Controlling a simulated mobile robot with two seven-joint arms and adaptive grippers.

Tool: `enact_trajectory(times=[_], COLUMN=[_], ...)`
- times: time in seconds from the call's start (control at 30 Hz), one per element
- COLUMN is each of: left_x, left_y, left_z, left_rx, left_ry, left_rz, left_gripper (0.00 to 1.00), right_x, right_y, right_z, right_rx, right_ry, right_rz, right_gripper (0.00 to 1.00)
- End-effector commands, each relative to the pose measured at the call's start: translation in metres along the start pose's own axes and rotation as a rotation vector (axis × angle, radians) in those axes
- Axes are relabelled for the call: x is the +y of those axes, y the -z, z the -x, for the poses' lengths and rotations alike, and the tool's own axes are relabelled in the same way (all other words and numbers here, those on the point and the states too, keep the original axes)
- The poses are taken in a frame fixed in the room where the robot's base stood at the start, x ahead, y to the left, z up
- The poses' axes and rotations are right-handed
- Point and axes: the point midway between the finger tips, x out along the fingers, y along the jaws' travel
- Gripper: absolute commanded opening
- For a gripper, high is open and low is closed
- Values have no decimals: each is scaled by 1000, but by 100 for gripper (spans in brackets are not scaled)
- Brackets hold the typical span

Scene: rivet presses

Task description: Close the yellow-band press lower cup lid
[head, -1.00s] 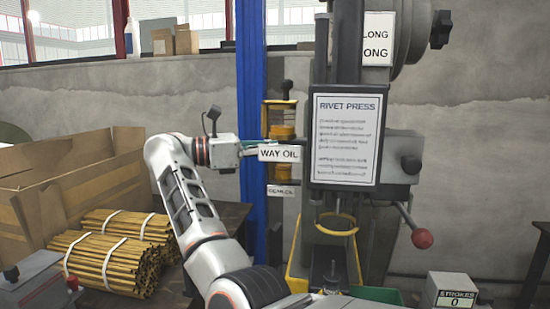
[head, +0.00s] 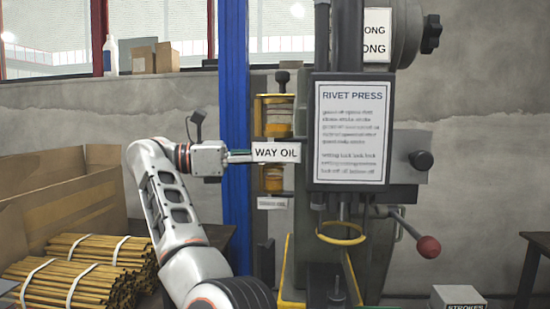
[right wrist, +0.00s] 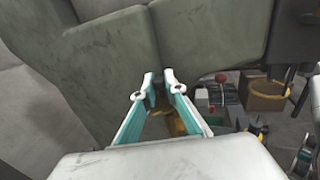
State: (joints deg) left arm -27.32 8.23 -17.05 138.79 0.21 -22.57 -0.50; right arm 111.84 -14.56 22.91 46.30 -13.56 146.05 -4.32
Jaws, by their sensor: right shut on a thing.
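The press carries two amber oil cups on its left side, an upper cup (head: 279,120) in a yellow frame and a lower cup (head: 274,182). A white WAY OIL plate (head: 276,152) hangs in front, between them. My right gripper (head: 240,157) reaches in from the left, level with the lower cup's top. Its teal fingers pass behind the plate, which hides the tips. In the right wrist view, the gripper (right wrist: 163,77) is closed in with its tips near together, on what appears to be the lower cup lid. The lid's angle cannot be made out. My left gripper is out of view.
A blue post (head: 234,120) stands behind my right gripper. The RIVET PRESS sign (head: 350,132), a yellow ring (head: 341,240) and a red-knobbed lever (head: 428,246) are to the right. Bundled rods (head: 75,268) and a cardboard box (head: 60,205) lie at the left.

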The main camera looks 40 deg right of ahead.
Motion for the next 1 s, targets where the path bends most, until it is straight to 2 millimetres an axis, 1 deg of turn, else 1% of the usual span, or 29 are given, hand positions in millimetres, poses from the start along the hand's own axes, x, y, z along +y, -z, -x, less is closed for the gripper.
enact_trajectory(times=[0.07, 0.1, 0.13, 0.17, 0.47, 0.57, 0.67, 0.9, 1.0], left_x=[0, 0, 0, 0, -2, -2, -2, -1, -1], left_y=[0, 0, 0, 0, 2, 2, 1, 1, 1], left_z=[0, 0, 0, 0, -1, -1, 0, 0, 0], left_rx=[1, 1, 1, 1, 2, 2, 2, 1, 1], left_ry=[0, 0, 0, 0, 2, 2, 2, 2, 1], left_rz=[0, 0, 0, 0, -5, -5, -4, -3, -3], left_gripper=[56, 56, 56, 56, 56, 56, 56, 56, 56], right_x=[0, 0, 0, 0, 0, 0, 0, 0, 0], right_y=[0, 0, 0, 0, 0, -5, -17, -62, -79], right_z=[0, 0, 0, 0, 0, 0, 0, 0, -1], right_rx=[2, 2, 2, 1, 0, 1, 1, 2, 2], right_ry=[0, 0, 0, 0, 0, 0, 0, -1, -1], right_rz=[-1, -1, -1, -1, -1, -2, -4, -4, -4], right_gripper=[0, 19, 27, 29, 29, 29, 29, 29, 29])
